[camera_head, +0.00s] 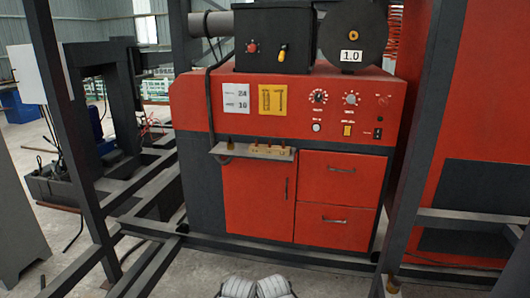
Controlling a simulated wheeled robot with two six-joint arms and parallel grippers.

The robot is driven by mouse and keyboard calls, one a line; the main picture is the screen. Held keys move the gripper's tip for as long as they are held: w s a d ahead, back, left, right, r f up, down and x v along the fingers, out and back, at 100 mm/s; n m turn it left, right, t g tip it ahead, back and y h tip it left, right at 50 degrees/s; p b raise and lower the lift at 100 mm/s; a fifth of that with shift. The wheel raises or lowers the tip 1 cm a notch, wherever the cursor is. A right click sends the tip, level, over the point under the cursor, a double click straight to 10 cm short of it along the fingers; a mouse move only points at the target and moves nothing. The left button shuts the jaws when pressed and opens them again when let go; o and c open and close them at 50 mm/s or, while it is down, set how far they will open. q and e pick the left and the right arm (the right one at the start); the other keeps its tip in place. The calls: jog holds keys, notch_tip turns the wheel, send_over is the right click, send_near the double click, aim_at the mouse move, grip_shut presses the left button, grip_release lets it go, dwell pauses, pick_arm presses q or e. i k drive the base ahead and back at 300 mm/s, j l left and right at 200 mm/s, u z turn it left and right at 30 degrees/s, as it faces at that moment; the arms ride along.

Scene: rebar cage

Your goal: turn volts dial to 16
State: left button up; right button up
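A red welding machine (303,200) stands ahead with a control panel on its sloped upper front. Two round dials sit side by side there, a left dial (318,96) with a dark centre and a right dial (350,99) with a grey knob. Both have white marks around them. Their labels are too small to read, so I cannot tell which is volts or where either points. A white card (236,98) left of them shows 24 and 10. Neither gripper is clearly in view; only two grey-white parts, apparently mine, show at the bottom edge.
A yellow card (272,99), a yellow switch (347,130) and a red knob (383,100) share the panel. A small shelf (252,151) juts out below. Dark frame posts stand left and right, with a low rail (280,252) across the front.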

aim_at(318, 97)
jog(key=i, duration=1.75)
jog(key=i+z, duration=0.25)
jog(key=z, duration=0.25)
